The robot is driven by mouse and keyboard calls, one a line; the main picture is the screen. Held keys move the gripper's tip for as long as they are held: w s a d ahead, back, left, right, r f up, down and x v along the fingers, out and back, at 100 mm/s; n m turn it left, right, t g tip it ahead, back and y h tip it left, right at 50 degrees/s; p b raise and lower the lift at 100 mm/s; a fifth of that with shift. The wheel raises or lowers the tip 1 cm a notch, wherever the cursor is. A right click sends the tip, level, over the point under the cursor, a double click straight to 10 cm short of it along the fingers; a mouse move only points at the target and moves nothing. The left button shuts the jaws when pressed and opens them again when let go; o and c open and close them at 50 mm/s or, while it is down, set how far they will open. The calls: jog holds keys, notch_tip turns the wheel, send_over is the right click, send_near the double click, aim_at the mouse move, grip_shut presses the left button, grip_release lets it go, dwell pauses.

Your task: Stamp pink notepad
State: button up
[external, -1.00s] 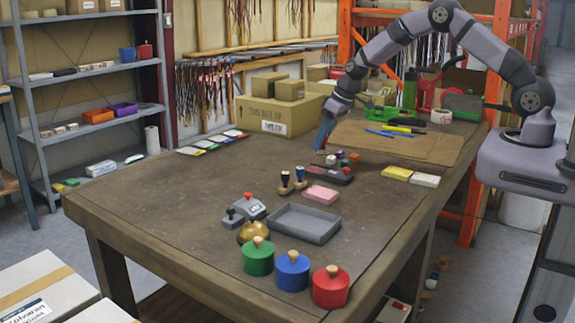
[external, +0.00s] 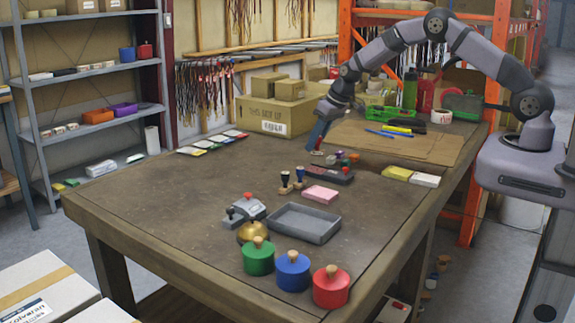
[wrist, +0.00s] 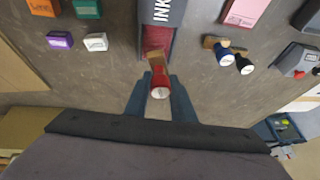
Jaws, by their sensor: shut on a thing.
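The dark ink pad (external: 331,175) has a red surface in the wrist view (wrist: 158,38). My gripper (wrist: 159,92) is shut on a stamp with a red handle (wrist: 160,84) and a wooden base. In the wrist view the base overlaps the end of the red pad; contact is unclear. In the external view my gripper (external: 317,148) is beyond the ink pad.
Two dark-handled stamps (wrist: 222,50) (wrist: 245,65) stand beside the ink pad. Small coloured blocks (wrist: 60,40) are on its other side. A grey tray (external: 302,235), a brass bell (external: 253,231) and coloured lidded pots (external: 292,272) are nearer.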

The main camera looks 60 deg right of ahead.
aim_at(319, 150)
jog(key=shift+f+b, duration=1.05)
jog(key=shift+f, duration=1.05)
jog(key=shift+s+f+b, duration=0.1)
jog(key=shift+f+b, duration=0.35)
jog(key=shift+f, duration=0.15)
jog(key=shift+r, duration=0.1)
jog(key=shift+r+p, duration=2.15)
jog(key=shift+r, duration=1.35)
